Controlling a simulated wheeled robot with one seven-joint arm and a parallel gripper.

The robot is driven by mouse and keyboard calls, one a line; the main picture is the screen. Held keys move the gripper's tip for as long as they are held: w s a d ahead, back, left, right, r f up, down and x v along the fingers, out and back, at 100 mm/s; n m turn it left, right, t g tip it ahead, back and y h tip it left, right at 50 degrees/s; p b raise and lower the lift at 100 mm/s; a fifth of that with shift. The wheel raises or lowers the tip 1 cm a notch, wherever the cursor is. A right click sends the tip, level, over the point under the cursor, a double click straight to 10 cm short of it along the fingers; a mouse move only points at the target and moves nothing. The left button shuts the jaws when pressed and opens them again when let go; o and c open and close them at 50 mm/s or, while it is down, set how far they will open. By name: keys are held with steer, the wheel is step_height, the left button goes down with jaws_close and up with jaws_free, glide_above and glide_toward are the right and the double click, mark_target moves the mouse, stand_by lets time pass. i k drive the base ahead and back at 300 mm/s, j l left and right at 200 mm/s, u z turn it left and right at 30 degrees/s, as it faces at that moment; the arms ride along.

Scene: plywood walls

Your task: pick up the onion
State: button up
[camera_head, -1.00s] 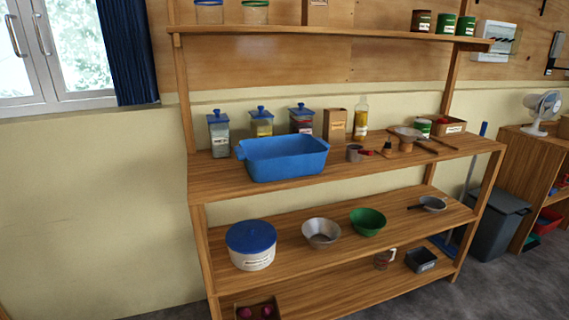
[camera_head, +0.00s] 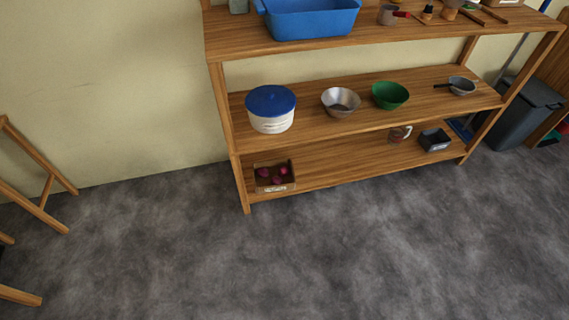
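Several small red-purple round things, which look like onions (camera_head: 276,180), sit in a small brown box (camera_head: 262,188) with a white label. The box stands at the left end of the lowest shelf of the wooden shelf unit (camera_head: 330,164). The label is too small to read. My gripper is not in view.
A white tub with a blue lid (camera_head: 271,108), a metal bowl (camera_head: 340,101), a green bowl (camera_head: 390,95) and a pan (camera_head: 460,86) stand on the shelf above. A measuring cup (camera_head: 399,134) and a dark tray (camera_head: 434,140) share the lowest shelf. A wooden stool (camera_head: 38,185) is at left. The grey floor in front is clear.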

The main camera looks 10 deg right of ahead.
mark_target(283, 172)
steer(key=i+j+z, duration=0.5)
steer(key=i+j, duration=0.2)
steer(key=i+j+z, duration=0.55)
steer(key=j, duration=0.45)
steer(key=i+j+z, duration=0.1)
steer(key=i+j, duration=0.35)
